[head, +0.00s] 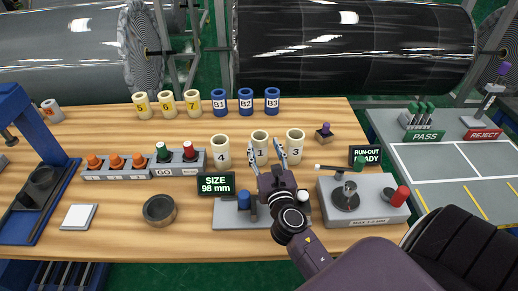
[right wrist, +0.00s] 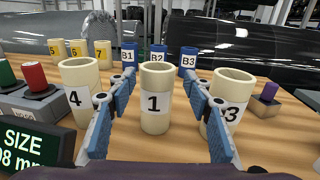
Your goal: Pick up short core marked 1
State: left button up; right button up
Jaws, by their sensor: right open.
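The short core marked 1 (head: 260,148) is a cream tube standing upright on the wooden table. In the right wrist view the core marked 1 (right wrist: 155,97) stands between the fingers, a little beyond their tips, with a gap on both sides. My right gripper (head: 267,152) is open and empty; in the right wrist view its blue-padded fingers (right wrist: 154,100) point at the core. The core marked 4 (head: 221,152) stands to the left and the core marked 3 (head: 295,144) to the right. The right finger partly covers core 3 in the right wrist view. My left gripper is not in view.
Yellow-labelled cores (head: 166,104) and blue cores (head: 245,102) stand behind. A size display (head: 216,185) is at the front left of the gripper, a run-out gauge (head: 364,202) at the right. A GO block (head: 160,164) stands left.

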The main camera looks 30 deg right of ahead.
aim_at(259, 131)
jog(key=x, duration=0.5)
jog(key=shift+w+r+p, duration=0.1)
jog(key=shift+w+p, duration=0.1)
jog(key=shift+p, duration=0.2)
jog(key=shift+w+d+r, duration=0.1)
jog(key=shift+w, duration=0.15)
jog(key=x, duration=0.4)
jog(key=shift+w+p, duration=0.3)
jog(key=shift+r, duration=0.1)
jog(key=shift+c, duration=0.4)
grip_shut()
